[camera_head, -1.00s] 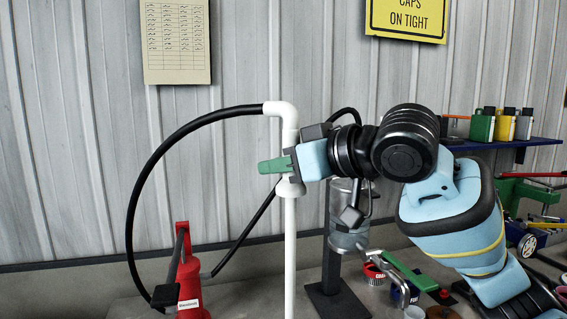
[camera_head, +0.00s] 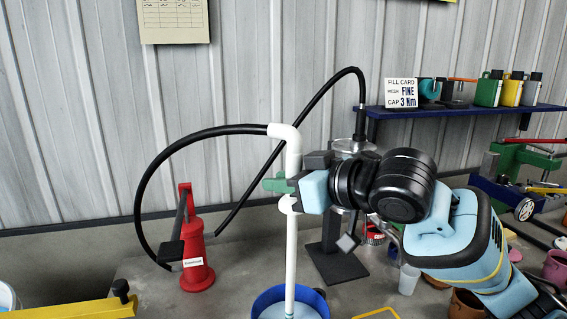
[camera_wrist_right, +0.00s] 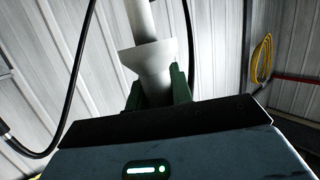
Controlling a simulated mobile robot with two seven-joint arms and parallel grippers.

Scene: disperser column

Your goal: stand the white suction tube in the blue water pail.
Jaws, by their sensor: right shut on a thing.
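The white suction tube (camera_head: 291,245) hangs upright, with a bent elbow at its top joined to a black hose (camera_head: 200,133). My right gripper (camera_head: 281,187) is shut on it just below the elbow, at a flared white collar (camera_wrist_right: 152,65) that shows between the green fingers in the wrist view. The blue water pail (camera_head: 261,301) is at the bottom edge of the head view, partly cut off. The tube's lower part overlaps the pail's opening, over pale water. Its lower end is cut off, so I cannot tell its depth. My left gripper is out of view.
A red pump (camera_head: 195,256) stands left of the pail, joined to the hose. A metal cylinder on a black stand (camera_head: 338,263) is behind my right gripper. A yellow bar (camera_head: 75,311) lies front left. A blue shelf (camera_head: 450,112) holds bottles and a fill card (camera_head: 401,93).

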